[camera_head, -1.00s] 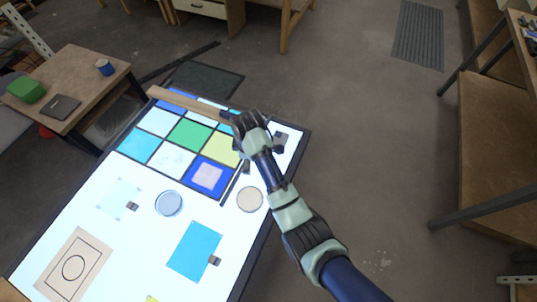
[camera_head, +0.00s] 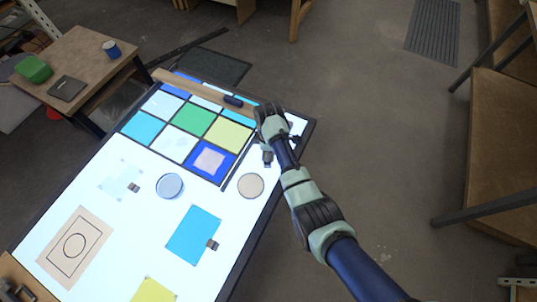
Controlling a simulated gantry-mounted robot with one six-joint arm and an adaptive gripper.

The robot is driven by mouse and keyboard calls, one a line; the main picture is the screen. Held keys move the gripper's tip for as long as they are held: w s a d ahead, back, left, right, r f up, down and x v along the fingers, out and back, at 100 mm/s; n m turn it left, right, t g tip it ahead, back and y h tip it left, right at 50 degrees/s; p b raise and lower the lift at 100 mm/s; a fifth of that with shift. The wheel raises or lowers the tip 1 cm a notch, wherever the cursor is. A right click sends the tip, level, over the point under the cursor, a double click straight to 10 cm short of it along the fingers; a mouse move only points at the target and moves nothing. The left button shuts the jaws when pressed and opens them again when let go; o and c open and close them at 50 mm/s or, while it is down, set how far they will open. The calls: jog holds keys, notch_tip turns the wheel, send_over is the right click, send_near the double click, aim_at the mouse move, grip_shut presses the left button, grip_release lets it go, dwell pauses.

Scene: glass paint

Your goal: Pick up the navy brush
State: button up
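A small dark navy object (camera_head: 233,100), which looks like the navy brush, lies at the right part of the wooden rail (camera_head: 190,88) along the far edge of the lit table. It is too small to make out its bristles. My gripper (camera_head: 262,112) is just right of it, over the far right corner of the table, with a small gap between them in the picture. The wrist hides the fingers, so I cannot see whether they are open or shut. No held object is visible.
The lit table (camera_head: 110,225) carries a grid of coloured glass panes (camera_head: 193,118), a blue round dish (camera_head: 170,186), a beige disc (camera_head: 250,186) and loose sheets. A small dark block (camera_head: 267,156) shows beside my forearm. A wooden side table (camera_head: 85,65) stands left.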

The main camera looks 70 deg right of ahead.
jog(key=c, duration=1.4)
notch_tip(320, 180, up, 20)
jog(key=p, duration=0.9)
jog(key=shift+p, duration=0.35)
